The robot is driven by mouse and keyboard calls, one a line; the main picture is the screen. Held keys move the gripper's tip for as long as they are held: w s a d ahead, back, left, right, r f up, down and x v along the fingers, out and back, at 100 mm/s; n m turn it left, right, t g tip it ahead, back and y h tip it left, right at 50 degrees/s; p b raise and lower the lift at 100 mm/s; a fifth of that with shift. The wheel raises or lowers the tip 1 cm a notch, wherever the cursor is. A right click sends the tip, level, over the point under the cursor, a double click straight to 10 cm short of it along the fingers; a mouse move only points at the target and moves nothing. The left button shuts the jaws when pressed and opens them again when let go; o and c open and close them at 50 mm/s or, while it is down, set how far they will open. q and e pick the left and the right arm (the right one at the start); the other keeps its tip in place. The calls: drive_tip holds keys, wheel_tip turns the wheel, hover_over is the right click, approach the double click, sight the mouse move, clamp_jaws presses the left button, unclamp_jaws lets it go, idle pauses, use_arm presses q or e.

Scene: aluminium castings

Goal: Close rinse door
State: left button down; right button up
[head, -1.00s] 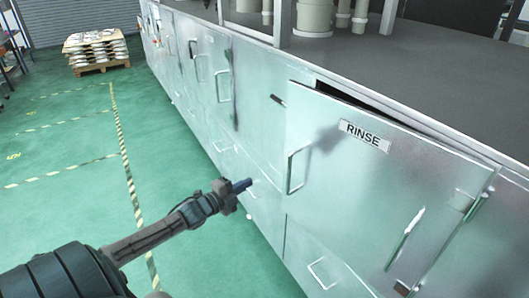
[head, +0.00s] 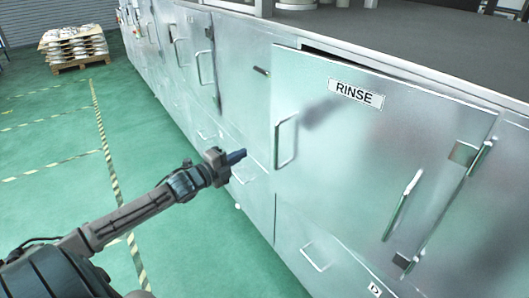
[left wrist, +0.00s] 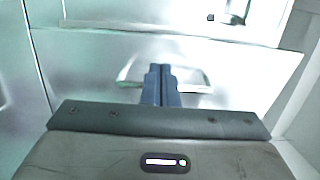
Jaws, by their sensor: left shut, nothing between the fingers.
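The rinse door (head: 350,160) is a silver metal panel with a "RINSE" label, at the right of the head view. It stands slightly ajar, with a dark gap along its top edge. Its bar handle (head: 279,147) is on the left side and its hinges (head: 463,153) are on the right. My left gripper (head: 243,154) is shut and empty, in front of the cabinets to the left of the door handle, apart from it in the picture. In the left wrist view its blue fingertips (left wrist: 161,72) are together, in front of a pale panel with a bar handle (left wrist: 198,80). My right gripper is not in view.
Lower panels with handles (head: 316,259) run beneath the door. More closed doors (head: 204,62) continue to the far left. A grey worktop (head: 440,40) lies above. The green floor (head: 60,190) at left is open, with a loaded pallet (head: 76,48) far back.

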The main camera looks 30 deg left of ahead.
sight(272, 138)
use_arm(q)
drive_tip(key=b+x, duration=0.5)
drive_tip(key=x, duration=0.4)
drive_tip(key=shift+s+d+b, duration=0.1)
drive_tip(key=shift+b, duration=0.3)
drive_tip(key=shift+w+d, duration=0.1)
drive_tip(key=shift+w, duration=0.55)
drive_tip(key=shift+w+d+f, duration=0.1)
drive_tip(key=shift+w, duration=0.15)
